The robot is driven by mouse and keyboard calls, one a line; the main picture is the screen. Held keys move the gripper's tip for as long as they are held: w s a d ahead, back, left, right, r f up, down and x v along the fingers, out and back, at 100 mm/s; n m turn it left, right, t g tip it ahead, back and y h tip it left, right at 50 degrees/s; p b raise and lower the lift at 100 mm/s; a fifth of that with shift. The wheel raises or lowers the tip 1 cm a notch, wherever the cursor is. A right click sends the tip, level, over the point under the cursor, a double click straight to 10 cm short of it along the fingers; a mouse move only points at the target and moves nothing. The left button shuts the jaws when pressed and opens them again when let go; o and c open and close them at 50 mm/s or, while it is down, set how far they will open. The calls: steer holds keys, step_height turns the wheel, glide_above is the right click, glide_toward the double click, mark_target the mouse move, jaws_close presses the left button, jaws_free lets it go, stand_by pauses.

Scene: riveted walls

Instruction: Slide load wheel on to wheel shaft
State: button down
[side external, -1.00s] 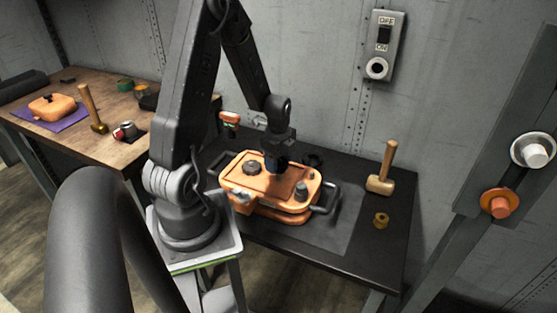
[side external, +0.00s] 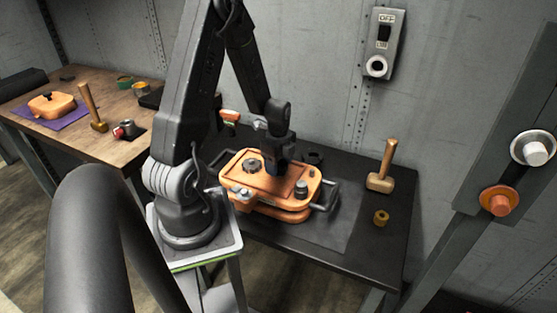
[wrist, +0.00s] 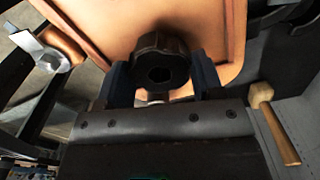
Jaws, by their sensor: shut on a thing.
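My gripper (wrist: 158,82) is shut on a dark, ribbed wheel (wrist: 160,45) with a hole in its middle. The wheel sits between the blue finger pads and shows against the orange housing (wrist: 100,15) in the wrist view. In the side view, my gripper (side external: 277,170) points down just above the orange housing (side external: 262,190); the held wheel is hard to make out there. A dark round part (side external: 251,165) sits on the housing's left side. A grey upright cylinder (side external: 301,187) stands at its right end. I cannot tell which part is the wheel shaft.
The housing rests on a dark table with black handles (side external: 327,196) at its ends. A wooden mallet (side external: 382,178) and a small brass part (side external: 381,218) are at the right. A switch box (side external: 384,45) hangs on the wall. A wooden bench (side external: 60,100) is at left.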

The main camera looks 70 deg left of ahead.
steer(key=shift+f, duration=1.15)
steer(key=shift+c, duration=0.8)
jaws_free()
step_height(320, 180, up, 14)
steer(key=d+r+n+t+y, duration=0.1)
steer(key=d+r+n, duration=0.2)
steer(key=d+r, duration=0.3)
steer(key=d+r+n+t, duration=0.2)
steer(key=d+r+n, duration=0.15)
steer(key=d, duration=0.45)
steer(key=s+d+r+n+t, duration=0.1)
steer(key=s+d+r+n, duration=0.1)
steer(key=s+d, duration=0.1)
steer(key=s+d+r+n+t+h, duration=0.1)
steer(key=s+d+r+n, duration=0.2)
steer(key=d, duration=0.3)
steer(key=shift+s+d+t, duration=0.2)
steer(key=shift+d+t, duration=0.05)
steer(key=shift+t, duration=0.05)
